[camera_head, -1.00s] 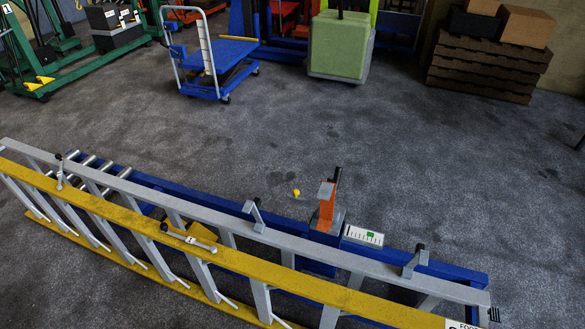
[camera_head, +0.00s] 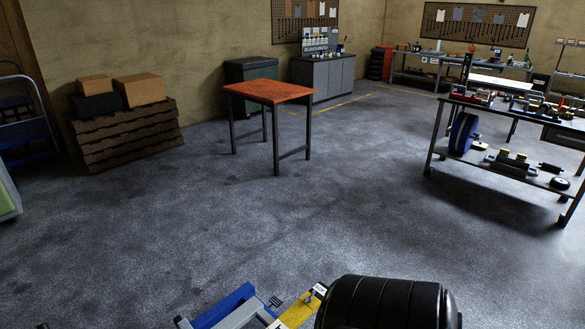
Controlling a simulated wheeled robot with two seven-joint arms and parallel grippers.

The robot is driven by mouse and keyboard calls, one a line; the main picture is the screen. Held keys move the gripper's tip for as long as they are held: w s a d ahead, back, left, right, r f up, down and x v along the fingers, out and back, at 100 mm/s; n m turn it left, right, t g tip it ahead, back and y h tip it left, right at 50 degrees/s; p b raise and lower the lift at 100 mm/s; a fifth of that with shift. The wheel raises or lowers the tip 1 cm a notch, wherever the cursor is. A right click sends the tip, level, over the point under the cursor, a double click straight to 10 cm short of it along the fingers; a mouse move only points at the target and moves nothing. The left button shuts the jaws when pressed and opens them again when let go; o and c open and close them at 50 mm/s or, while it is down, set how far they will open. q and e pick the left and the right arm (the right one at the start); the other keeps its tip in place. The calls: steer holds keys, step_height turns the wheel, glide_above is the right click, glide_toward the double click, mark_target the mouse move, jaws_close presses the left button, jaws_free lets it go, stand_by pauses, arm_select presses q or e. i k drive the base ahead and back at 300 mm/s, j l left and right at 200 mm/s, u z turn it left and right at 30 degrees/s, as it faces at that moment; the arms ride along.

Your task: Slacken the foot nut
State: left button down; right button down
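Only the end of the ladder-like frame shows at the bottom edge of the head view. It has a yellow rail (camera_head: 300,311) with a small white label (camera_head: 319,290), a grey rail (camera_head: 240,316) and a blue beam (camera_head: 225,306). A small dark ribbed part (camera_head: 275,301) sits near the rail ends. I cannot make out a foot nut. Neither of my grippers is in view.
A large black ribbed round shape (camera_head: 385,303) fills the bottom right of centre; I cannot tell what it is. An orange-topped table (camera_head: 268,92) stands mid-room. A loaded shelf bench (camera_head: 510,160) is at right, stacked brown slabs (camera_head: 130,138) at left. Floor between is clear.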

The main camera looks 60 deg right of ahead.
mark_target(309, 299)
steer(key=k+l+z, duration=0.1)
steer(key=z, duration=2.05)
